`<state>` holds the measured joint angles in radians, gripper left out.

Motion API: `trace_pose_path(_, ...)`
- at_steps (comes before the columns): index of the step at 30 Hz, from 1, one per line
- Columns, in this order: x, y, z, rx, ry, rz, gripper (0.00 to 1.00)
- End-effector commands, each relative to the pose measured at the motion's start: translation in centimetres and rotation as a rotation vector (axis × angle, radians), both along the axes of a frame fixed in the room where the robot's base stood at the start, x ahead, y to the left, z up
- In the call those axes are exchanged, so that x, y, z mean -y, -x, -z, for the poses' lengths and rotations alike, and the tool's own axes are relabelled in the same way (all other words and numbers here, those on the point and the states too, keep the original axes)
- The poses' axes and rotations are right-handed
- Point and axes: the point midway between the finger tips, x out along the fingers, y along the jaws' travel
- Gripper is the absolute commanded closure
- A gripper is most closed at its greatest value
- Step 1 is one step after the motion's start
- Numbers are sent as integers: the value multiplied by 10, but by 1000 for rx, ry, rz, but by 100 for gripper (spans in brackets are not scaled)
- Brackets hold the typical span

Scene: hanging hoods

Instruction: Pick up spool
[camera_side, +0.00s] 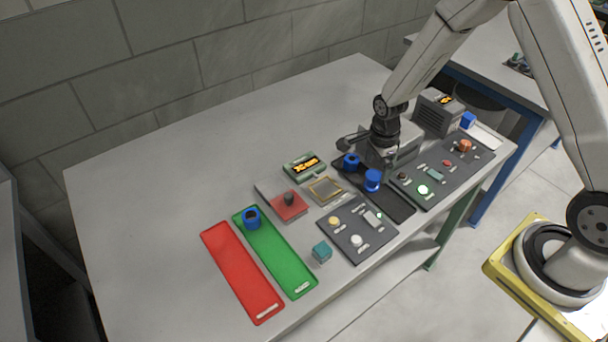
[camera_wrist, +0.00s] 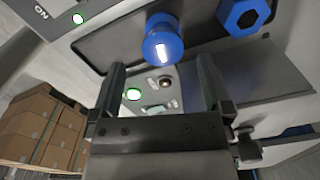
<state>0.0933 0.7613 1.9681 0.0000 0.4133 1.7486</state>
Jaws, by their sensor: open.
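A blue spool (camera_side: 373,180) stands on a dark tray (camera_side: 398,207) in the side view, just below my gripper (camera_side: 380,160). A second blue piece (camera_side: 351,160) stands further back on the same tray. In the wrist view, my gripper (camera_wrist: 161,72) is open, its two dark fingers apart with nothing between them. A round-topped blue spool (camera_wrist: 160,52) shows just past the fingertips, roughly centred between them. A blue piece with a hexagonal outline (camera_wrist: 242,18) is to its right. I cannot tell whether the fingers touch anything.
A green tray (camera_side: 275,260) holds another blue piece (camera_side: 252,218). A red tray (camera_side: 240,275) lies beside it. A dark button panel (camera_side: 440,185) and a grey machine (camera_side: 437,115) stand right of the gripper. The left table is clear.

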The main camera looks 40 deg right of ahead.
Motion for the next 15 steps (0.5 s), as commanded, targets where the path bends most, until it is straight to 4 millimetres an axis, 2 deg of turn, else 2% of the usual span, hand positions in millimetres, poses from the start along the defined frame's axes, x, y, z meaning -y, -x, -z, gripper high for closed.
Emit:
trace_pose_path(8, 0, -1, 4, 1, 0, 0, 0)
trace_pose_path(15, 0, -1, 22, -2, -1, -1, 0)
